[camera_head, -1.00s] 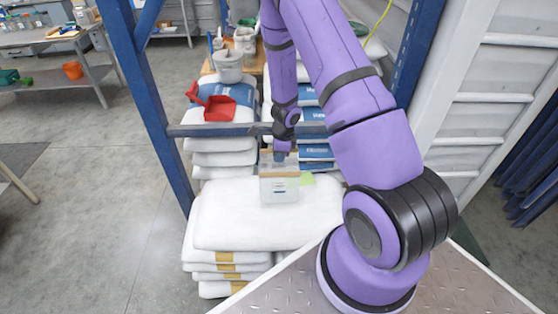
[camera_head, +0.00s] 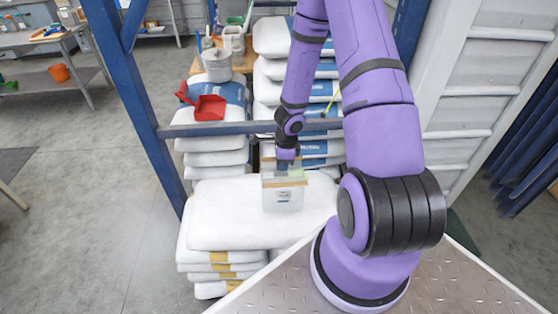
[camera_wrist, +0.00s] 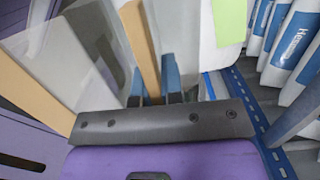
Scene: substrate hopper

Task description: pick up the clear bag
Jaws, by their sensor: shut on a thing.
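The clear bag (camera_head: 284,199) is see-through with tan strips along its top. In the head view it is upright in front of the rack's crossbar, over the top white sack (camera_head: 222,222). I cannot tell whether its bottom touches that sack. My gripper (camera_head: 286,160) points down and is shut on the bag's top. In the wrist view the clear bag (camera_wrist: 62,58) shows as a translucent panel with tan strips beside the blue fingers of my gripper (camera_wrist: 155,85). The fingertips are partly hidden there.
A blue rack crossbar (camera_head: 230,128) runs close behind my gripper. Behind it are stacked sacks with a red scoop (camera_head: 210,107) and a grey bucket (camera_head: 217,65). A green note (camera_wrist: 230,18) shows in the wrist view. The floor at left is open.

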